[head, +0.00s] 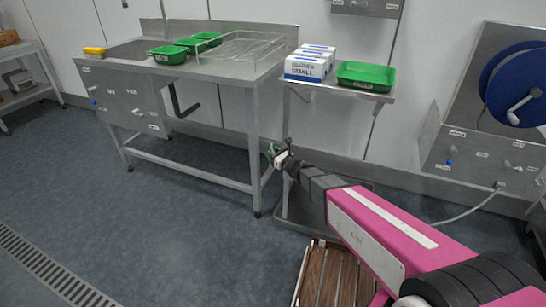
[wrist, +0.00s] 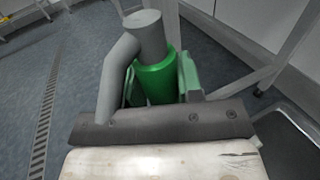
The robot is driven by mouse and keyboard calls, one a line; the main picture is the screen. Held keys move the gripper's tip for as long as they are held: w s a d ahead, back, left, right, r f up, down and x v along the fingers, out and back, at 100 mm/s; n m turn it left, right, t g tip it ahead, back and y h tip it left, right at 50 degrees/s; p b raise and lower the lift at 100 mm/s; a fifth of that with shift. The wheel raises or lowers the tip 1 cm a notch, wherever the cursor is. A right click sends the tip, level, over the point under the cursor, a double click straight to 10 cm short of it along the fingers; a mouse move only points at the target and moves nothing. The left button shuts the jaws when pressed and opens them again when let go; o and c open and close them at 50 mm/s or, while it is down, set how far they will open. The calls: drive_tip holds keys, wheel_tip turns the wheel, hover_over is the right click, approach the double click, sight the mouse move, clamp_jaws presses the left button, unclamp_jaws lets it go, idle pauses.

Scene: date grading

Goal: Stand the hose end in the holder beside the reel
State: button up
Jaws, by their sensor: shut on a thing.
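My gripper (wrist: 160,82) is shut on the hose end, which has a green collar (wrist: 155,78) and a grey nozzle with a bent grey part (wrist: 118,70). In the head view my gripper (head: 276,157) is small, in front of the legs between the sink bench and the side table. The hose end is hard to make out there. The blue reel (head: 508,75) with its pale crank is on the wall at the far right, well away from my gripper. I cannot tell which fitting near the reel is the holder.
A steel panel (head: 437,165) with knobs sits below the reel, and a pale hose (head: 470,212) runs from it behind my arm. The side table (head: 334,89) carries glove boxes (head: 308,65) and a green tray (head: 366,76). A slatted wooden piece (head: 330,275) lies low beside my arm. Floor at left is clear.

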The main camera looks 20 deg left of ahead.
sight(273, 145)
drive_tip(key=shift+r, duration=2.45)
